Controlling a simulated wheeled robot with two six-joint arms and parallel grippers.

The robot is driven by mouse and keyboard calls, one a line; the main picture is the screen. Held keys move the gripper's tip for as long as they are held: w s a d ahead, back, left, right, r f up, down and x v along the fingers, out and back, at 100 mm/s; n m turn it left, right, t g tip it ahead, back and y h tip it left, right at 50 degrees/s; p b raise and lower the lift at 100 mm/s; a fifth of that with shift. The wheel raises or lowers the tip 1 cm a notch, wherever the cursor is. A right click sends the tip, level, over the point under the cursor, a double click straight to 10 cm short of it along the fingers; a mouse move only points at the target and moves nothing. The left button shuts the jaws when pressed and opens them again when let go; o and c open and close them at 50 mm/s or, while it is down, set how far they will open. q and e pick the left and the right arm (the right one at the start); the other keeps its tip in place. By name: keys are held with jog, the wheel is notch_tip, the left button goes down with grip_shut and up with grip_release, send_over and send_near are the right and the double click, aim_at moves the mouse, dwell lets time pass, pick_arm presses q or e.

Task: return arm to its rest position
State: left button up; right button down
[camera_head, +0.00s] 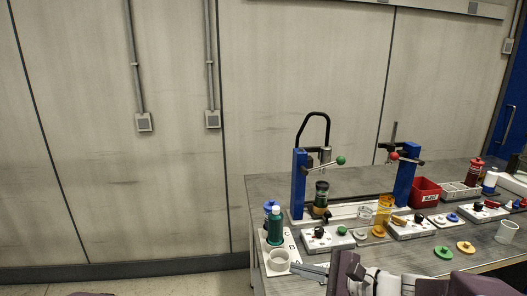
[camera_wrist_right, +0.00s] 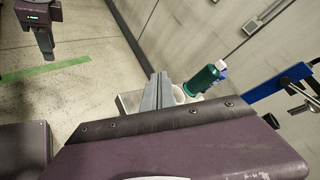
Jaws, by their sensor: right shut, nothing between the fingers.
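My right gripper (camera_head: 308,270) is at the front left of the bench, its grey fingers beside a white cup (camera_head: 278,262); I cannot tell whether they touch. In the right wrist view its fingers (camera_wrist_right: 157,92) are together with nothing between them. The cup's rim (camera_wrist_right: 179,95) and a green bottle (camera_wrist_right: 202,79) show just beyond them. What looks like my left gripper (camera_wrist_right: 45,42) hangs over the floor at the upper left of the right wrist view. Its jaw opening is not clear.
Two blue stands (camera_head: 299,185) (camera_head: 405,175) with levers rise behind the right arm. A dark jar (camera_head: 321,194), a red bin (camera_head: 425,191) and several small boards fill the bench. Green (camera_head: 443,252) and yellow (camera_head: 466,247) discs lie at the front right. The floor at left is open.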

jog(key=s+a+f+n+g+h, duration=0.2)
jog(key=s+f+n+g+h, duration=0.3)
jog(key=s+f+n+g, duration=0.7)
jog(key=s+d+f+n+t+h, duration=0.35)
jog(key=d+f+h, duration=0.3)
jog(key=d, duration=0.45)
notch_tip(320, 180, up, 12)
jog(key=w+t+p, duration=0.1)
jog(key=p, duration=1.1)
jog(key=shift+f, duration=0.15)
jog(key=shift+n, duration=0.25)
